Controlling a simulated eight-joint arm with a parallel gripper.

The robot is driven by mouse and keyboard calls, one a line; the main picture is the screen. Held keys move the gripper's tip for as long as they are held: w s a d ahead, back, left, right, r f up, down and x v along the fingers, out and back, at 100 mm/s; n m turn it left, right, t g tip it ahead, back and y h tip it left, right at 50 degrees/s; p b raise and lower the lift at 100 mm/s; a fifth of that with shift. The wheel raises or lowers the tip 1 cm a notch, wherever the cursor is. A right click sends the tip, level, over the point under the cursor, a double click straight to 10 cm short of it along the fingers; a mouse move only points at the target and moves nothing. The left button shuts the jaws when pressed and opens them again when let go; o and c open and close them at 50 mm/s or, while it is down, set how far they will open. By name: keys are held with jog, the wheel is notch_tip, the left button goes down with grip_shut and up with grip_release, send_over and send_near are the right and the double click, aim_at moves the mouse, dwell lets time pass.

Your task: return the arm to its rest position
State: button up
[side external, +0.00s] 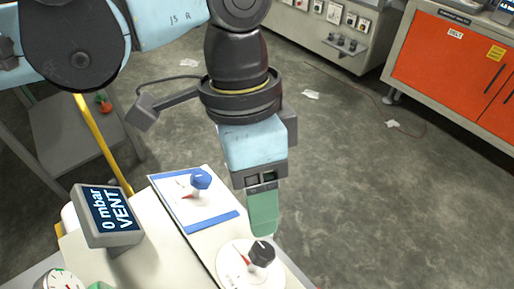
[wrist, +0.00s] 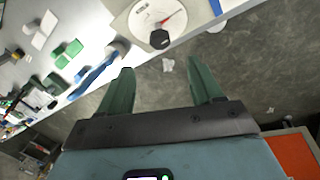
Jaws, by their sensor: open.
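My gripper (side external: 263,212) hangs with its green fingers pointing down, just behind a white dial with a black knob (side external: 261,253) in the side view. In the wrist view my gripper (wrist: 162,88) shows two green fingers spread apart with nothing between them. The black knob (wrist: 160,39) sits beyond the fingertips there, apart from them. A blue knob (side external: 200,179) stands on a white and blue plate to the left of the gripper.
A display reading "0 mbar VENT" (side external: 110,214) stands at the left of the bench. Green and white blocks (wrist: 66,52) and a blue-handled tool (wrist: 95,76) lie on the bench. An orange cabinet (side external: 450,60) is at the back right. The grey floor between is mostly clear.

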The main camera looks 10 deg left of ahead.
jog(key=shift+w+a+r, duration=0.1)
jog(key=shift+w+r, duration=0.05)
jog(key=shift+r, duration=0.5)
jog(key=w+a+r+n+t+h, duration=0.1)
jog(key=w+a+n+t, duration=0.2)
jog(key=a, duration=0.6)
jog(key=w+a+n+t+h, duration=0.1)
jog(key=w+a+n, duration=0.2)
jog(key=w+a, duration=0.45)
jog(key=s+a+f+n+t+y, duration=0.1)
jog(key=a+f+n, duration=0.1)
jog(key=a, duration=0.6)
jog(key=s+a+f+n+t+y, duration=0.1)
jog(key=s+a+f+n+t, duration=0.1)
jog(key=a, duration=0.6)
jog(key=s+a+f+n+t+y, duration=0.1)
jog(key=s+a+f+n+t, duration=0.1)
jog(key=a, duration=0.6)
jog(key=shift+a+f+n, duration=0.3)
jog(key=shift+a+n, duration=0.05)
jog(key=shift+n, duration=0.45)
